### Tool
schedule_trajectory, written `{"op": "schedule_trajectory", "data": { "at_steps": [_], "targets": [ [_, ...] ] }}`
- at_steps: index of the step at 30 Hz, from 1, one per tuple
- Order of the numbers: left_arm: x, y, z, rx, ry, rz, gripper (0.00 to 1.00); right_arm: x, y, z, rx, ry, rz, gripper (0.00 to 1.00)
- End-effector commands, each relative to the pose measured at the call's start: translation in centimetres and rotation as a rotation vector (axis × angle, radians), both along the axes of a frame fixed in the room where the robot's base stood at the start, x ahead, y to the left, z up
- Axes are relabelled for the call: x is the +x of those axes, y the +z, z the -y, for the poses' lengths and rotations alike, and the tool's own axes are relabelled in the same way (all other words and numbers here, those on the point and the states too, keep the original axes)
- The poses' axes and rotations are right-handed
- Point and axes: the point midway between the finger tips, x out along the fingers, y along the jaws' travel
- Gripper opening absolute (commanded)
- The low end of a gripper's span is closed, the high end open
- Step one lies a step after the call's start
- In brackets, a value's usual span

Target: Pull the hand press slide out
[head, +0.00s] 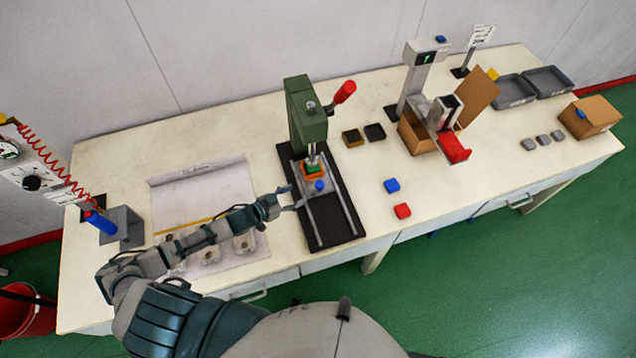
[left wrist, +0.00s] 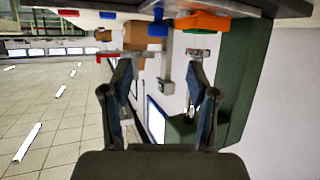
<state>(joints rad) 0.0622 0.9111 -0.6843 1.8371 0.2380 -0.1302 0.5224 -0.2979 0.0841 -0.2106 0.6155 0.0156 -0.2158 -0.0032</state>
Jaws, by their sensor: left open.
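The green hand press (head: 306,118) stands on a black base (head: 338,217) with two light rails running to the front. Its slide (head: 309,188) is under the ram and carries an orange holder with a green piece (head: 313,170). A blue knob (head: 319,185) is at the slide's front. My left gripper (head: 291,196) is open just left of the knob, apart from it. In the left wrist view, the open fingers (left wrist: 160,80) have nothing between them. The orange holder (left wrist: 205,22) and the blue knob (left wrist: 158,13) show at the top there. My right gripper is out of view.
The press's red lever (head: 345,92) sticks out right. A paper sheet (head: 185,205) lies under my left arm. The rails' front half is clear.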

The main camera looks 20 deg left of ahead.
Motion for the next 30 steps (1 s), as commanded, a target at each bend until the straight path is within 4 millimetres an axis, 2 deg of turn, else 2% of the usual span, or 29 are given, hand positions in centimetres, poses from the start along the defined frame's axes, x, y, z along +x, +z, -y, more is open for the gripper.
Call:
{"op": "schedule_trajectory", "data": {
  "at_steps": [1, 6, 15, 21, 29, 30],
  "targets": [
    [1.1, -0.3, 0.8, -0.002, 0.000, 0.005, 0.59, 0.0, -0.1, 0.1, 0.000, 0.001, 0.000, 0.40],
    [4.3, -1.9, 2.8, -0.002, 0.000, 0.003, 0.59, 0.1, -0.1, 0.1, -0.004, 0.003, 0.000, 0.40],
    [8.4, -4.1, 5.4, -0.002, 0.000, 0.002, 0.59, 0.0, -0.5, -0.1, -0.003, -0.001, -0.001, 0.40],
    [9.3, -4.6, 6.0, -0.001, 0.000, 0.002, 0.59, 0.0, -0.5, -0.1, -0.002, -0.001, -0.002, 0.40],
    [9.3, -4.6, 6.1, -0.001, -0.001, 0.001, 0.59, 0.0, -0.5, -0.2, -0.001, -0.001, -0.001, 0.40],
    [9.3, -4.6, 6.1, -0.001, 0.000, 0.002, 0.49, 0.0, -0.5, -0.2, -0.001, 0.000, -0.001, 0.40]
  ]
}}
